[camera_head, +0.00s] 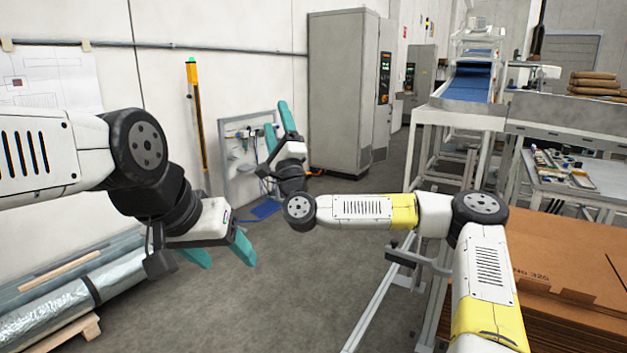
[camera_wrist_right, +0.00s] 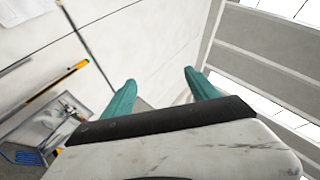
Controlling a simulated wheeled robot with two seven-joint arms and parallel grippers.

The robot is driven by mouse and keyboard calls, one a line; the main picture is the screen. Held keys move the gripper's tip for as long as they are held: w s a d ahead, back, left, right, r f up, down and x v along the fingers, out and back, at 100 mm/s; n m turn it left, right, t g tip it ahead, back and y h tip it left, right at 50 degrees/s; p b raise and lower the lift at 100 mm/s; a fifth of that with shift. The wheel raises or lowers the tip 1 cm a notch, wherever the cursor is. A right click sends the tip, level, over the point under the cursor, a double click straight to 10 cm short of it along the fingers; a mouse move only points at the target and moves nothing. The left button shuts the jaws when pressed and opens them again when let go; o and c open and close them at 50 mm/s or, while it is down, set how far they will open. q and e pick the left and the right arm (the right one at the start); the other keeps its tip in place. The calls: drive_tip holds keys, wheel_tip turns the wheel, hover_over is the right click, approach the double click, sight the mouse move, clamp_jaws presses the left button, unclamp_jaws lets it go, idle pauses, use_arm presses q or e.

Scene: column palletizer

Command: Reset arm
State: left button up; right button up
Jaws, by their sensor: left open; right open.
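My left gripper (camera_head: 220,253) has teal fingers and hangs at the left of the head view, pointing down over the bare floor. Its fingers are apart with nothing between them. My right gripper (camera_head: 279,126) is near the middle of the head view, its teal fingers pointing up in front of the wall and left of the grey cabinet. In the right wrist view the right gripper's fingers (camera_wrist_right: 158,92) are spread, with only pale wall between them. My right arm reaches in from the lower right, bent at the elbow.
A grey cabinet (camera_head: 337,95) stands behind my right gripper. Stacked cardboard (camera_head: 565,260) is at the right, near my right arm. A conveyor (camera_head: 470,82) stands at the back right. Foil-wrapped rolls (camera_head: 60,300) lie at the lower left. The middle floor (camera_head: 300,310) is clear.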

drive_tip(key=s+a+f+n+g+y, duration=0.2)
drive_tip(key=s+a+n+g+y, duration=0.15)
drive_tip(key=a+n, duration=0.25)
drive_tip(key=s+a+f+n+g+y, duration=0.2)
drive_tip(key=a+n+g+y, duration=0.3)
drive_tip(key=n, duration=0.1)
drive_tip(key=s+a+f+n+g+h, duration=0.35)
drive_tip(key=f+n+g, duration=0.35)
drive_tip(key=f, duration=0.4)
drive_tip(key=s+d+f+n+g+h, duration=0.1)
drive_tip(key=s+d+f+n+h, duration=0.1)
drive_tip(key=d+f+h, duration=0.5)
drive_tip(key=s+d+r+h, duration=0.2)
drive_tip(key=s+d, duration=0.1)
drive_tip(key=d, duration=0.6)
drive_tip(key=s+d+r+h, duration=0.2)
drive_tip(key=s+d, duration=0.1)
drive_tip(key=d, duration=0.7)
drive_tip(key=s+d+r+m+g, duration=0.1)
drive_tip(key=s+d, duration=0.5)
drive_tip(key=s, duration=0.2)
drive_tip(key=s+d+r+m+g+h, duration=0.1)
drive_tip(key=s+d+r+m, duration=0.1)
drive_tip(key=s+d, duration=0.3)
drive_tip(key=s, duration=0.4)
drive_tip(key=shift+d, duration=0.4)
drive_tip(key=shift+c, duration=0.5)
